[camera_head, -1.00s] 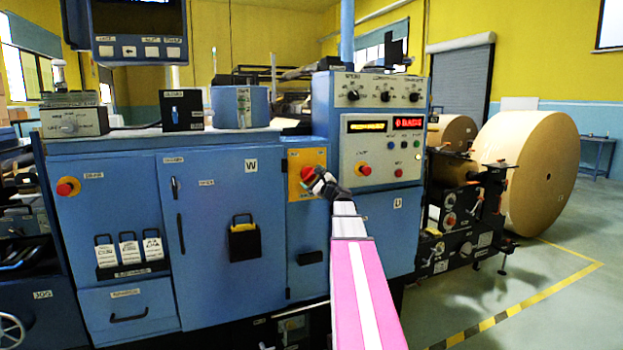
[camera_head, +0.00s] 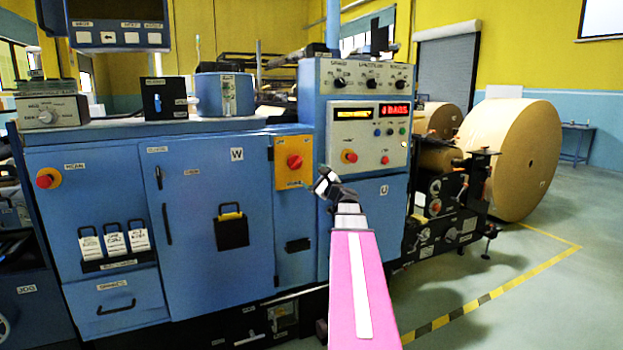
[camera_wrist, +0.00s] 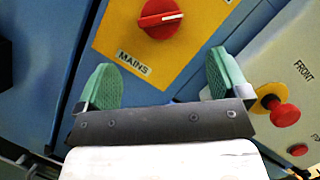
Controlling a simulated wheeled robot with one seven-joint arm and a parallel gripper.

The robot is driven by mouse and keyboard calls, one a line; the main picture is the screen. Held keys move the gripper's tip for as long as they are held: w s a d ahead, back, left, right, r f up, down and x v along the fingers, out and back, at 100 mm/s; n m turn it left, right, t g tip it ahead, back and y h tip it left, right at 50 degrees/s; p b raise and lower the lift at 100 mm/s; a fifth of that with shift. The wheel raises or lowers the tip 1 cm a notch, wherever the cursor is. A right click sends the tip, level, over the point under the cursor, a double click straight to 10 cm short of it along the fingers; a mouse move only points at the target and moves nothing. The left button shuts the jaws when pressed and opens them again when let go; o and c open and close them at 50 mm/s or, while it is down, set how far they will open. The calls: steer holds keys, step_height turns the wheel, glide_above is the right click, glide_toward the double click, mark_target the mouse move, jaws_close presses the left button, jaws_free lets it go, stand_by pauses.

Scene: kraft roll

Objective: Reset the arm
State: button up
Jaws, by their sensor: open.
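My arm (camera_head: 358,285), pink with a white stripe, reaches up from the bottom of the head view. My gripper (camera_head: 323,183) is at its end, in front of the blue machine and apart from the panels. In the wrist view my gripper (camera_wrist: 160,88) has its two green fingers spread wide with nothing between them. The red rotary MAINS switch (camera_wrist: 160,15) on its yellow plate lies beyond the fingers at the top of the wrist view. It also shows in the head view (camera_head: 295,162), to the upper left of my gripper.
The blue machine (camera_head: 195,215) fills the left and centre. A large kraft roll (camera_head: 510,160) stands at right. Floor beside the yellow-black tape (camera_head: 470,308) is clear.

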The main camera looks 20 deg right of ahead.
steer(key=s+a+f+n+g+y, duration=0.1)
steer(key=s+a+f+n+g, duration=0.35)
steer(key=a+f, duration=0.65)
steer(key=s+a+f+n+g+y, duration=0.1)
steer(key=a+f+n+g, duration=0.6)
steer(key=a+f, duration=0.4)
steer(key=s+a+f+n+g+h, duration=0.2)
steer(key=s+f+n+g+h, duration=0.2)
steer(key=s+f, duration=0.5)
steer(key=s+a+f+n+g+h, duration=0.3)
steer(key=s+f+n+g+h, duration=0.1)
steer(key=s+f+n, duration=0.3)
step_height(320, 180, down, 3)
steer(key=shift+s+f+n+g+h, duration=0.2)
steer(key=shift+s+n+g+h, duration=0.15)
steer(key=shift+s, duration=0.9)
